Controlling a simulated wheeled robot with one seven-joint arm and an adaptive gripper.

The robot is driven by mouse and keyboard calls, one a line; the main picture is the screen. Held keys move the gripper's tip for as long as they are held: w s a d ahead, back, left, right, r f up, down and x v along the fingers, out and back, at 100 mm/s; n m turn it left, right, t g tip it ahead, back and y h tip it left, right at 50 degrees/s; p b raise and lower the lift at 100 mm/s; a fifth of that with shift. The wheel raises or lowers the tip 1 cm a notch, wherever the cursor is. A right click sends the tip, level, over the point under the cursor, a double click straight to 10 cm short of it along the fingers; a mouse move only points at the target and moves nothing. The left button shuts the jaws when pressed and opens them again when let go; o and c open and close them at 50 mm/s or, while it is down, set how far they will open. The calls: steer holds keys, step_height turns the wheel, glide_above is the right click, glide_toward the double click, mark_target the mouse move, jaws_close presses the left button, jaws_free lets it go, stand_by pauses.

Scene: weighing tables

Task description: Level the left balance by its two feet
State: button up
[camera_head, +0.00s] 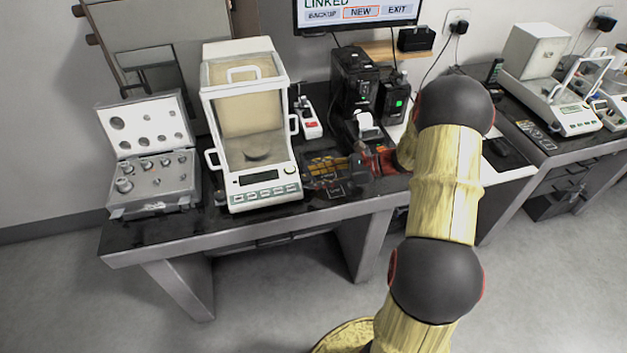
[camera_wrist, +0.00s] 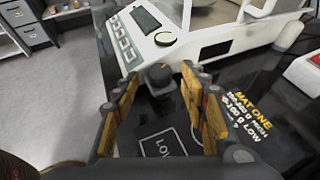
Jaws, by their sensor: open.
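The left balance (camera_head: 276,186) is a white weighing unit with a glass-fronted chamber, standing on the left dark table. Its front panel has a display, a row of keys and a small round yellowish disc (camera_wrist: 166,39), too small to read. The wrist view shows the front corner of the balance (camera_wrist: 200,28). A dark round foot knob (camera_wrist: 160,75) sits under that corner. My gripper (camera_wrist: 161,80) is open, with its fingertips on either side of the knob; I cannot tell if they touch it.
A black mat (camera_wrist: 240,105) with yellow lettering and a "LOW" box lies beside the balance. An open grey weight case (camera_head: 150,190) stands left of the balance. A black printer-like unit (camera_head: 353,80) stands behind. Another balance (camera_head: 572,118) is on the right table.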

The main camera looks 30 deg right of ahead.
steer(key=shift+w+a+f, duration=0.25)
steer(key=shift+w+a, duration=0.05)
steer(key=shift+a, duration=0.1)
steer(key=c, duration=0.3)
steer(key=c, duration=0.8)
jaws_close()
